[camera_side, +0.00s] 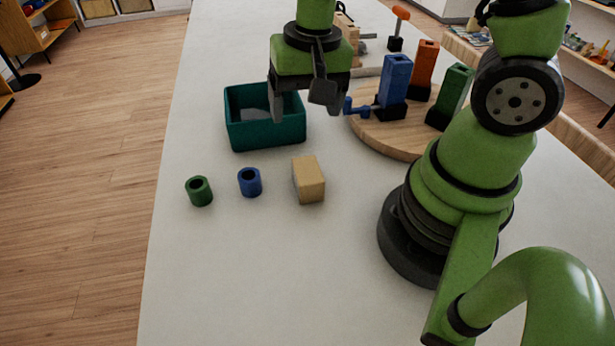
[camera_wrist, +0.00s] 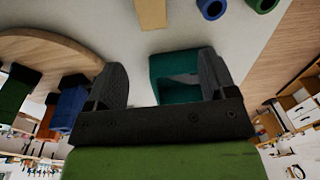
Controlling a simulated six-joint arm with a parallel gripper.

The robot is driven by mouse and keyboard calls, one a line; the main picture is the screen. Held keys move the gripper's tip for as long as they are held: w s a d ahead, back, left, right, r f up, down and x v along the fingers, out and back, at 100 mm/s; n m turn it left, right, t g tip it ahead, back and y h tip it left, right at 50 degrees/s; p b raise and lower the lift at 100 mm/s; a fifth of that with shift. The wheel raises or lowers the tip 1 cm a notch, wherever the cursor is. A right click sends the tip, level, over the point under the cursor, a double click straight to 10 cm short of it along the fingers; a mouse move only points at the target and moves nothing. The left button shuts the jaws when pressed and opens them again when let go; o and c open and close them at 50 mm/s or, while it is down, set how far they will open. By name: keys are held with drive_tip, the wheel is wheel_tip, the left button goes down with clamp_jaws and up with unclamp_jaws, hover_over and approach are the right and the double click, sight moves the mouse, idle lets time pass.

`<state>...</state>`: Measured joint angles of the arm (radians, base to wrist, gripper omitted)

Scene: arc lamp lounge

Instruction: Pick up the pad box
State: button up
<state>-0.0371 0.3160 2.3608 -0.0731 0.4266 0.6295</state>
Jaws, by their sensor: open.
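A small tan block-shaped box (camera_side: 308,180), which I take to be the pad box, sits on the pale table in the side view. It also shows at the top edge of the wrist view (camera_wrist: 151,14), partly cut off. My gripper (camera_side: 300,103) is open and points down. It is above the table, beyond the tan box, close to the teal bin (camera_side: 264,133) and overlapping its right side in the picture. In the wrist view my two fingers (camera_wrist: 163,75) are wide apart with nothing between them, and the teal bin shows behind them.
A blue ring (camera_side: 250,182) and a green ring (camera_side: 199,191) stand left of the tan box. A round wooden board (camera_side: 385,140) at the right carries tall blue, orange and green blocks. The table front is clear.

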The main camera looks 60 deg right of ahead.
drive_tip(key=g, duration=0.1)
hover_over(308, 169)
drive_tip(key=shift+m, duration=0.3)
wheel_tip(308, 169, down, 5)
drive_tip(key=shift+w+d, duration=0.15)
drive_tip(key=shift+a+f, duration=0.2)
drive_tip(key=shift+f, duration=4.35)
drive_tip(key=shift+c, duration=0.3)
drive_tip(key=c, duration=0.9)
